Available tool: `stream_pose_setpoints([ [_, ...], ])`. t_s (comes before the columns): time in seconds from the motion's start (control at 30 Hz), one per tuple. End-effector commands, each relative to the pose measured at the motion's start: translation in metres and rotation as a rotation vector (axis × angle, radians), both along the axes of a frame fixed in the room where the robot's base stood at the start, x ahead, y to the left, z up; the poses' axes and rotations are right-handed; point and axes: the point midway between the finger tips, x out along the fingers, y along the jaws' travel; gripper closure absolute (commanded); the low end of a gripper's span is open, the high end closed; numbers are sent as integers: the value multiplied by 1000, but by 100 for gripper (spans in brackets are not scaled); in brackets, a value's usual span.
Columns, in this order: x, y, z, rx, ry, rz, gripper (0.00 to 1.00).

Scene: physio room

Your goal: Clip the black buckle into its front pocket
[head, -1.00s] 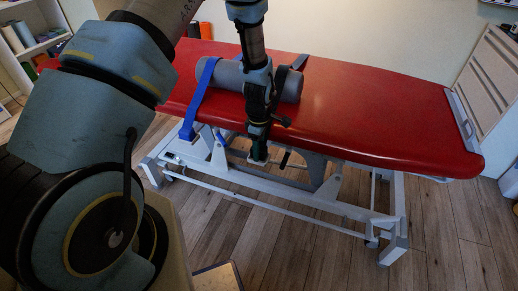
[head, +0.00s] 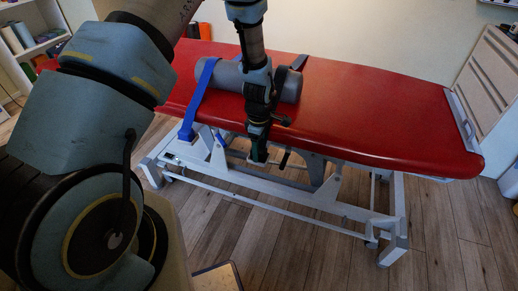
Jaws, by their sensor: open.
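A black strap (head: 299,62) crosses the right part of a grey roll (head: 288,86) on the red couch (head: 370,105). Its lower run and the black buckle cannot be made out behind my arm. My gripper (head: 258,156) points down at the couch's front edge, near the frame rail. It is open, but its fingers are small and dark, and I cannot tell whether anything is between them. The black strap's front pocket is not clearly visible; my gripper covers that spot.
A blue strap (head: 203,88) crosses the roll's left part and runs down to a blue end piece (head: 187,132) at the frame. The white couch frame (head: 290,205) lies below. Shelves stand at the far left.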

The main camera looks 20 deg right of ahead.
Motion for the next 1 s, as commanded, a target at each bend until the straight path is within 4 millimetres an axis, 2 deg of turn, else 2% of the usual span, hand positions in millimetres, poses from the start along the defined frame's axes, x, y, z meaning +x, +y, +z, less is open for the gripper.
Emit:
stream_pose_setpoints([
  [0.03,-7,8,-7,18,18,0,15],
  [0.17,-6,6,8,15,13,0,15],
  [0.4,-3,3,59,3,2,-1,15],
  [0.6,-2,2,93,-1,-2,-1,15],
  [0.8,-2,2,107,-2,-2,0,15],
  [1.0,-2,2,109,-2,-2,0,15],
])
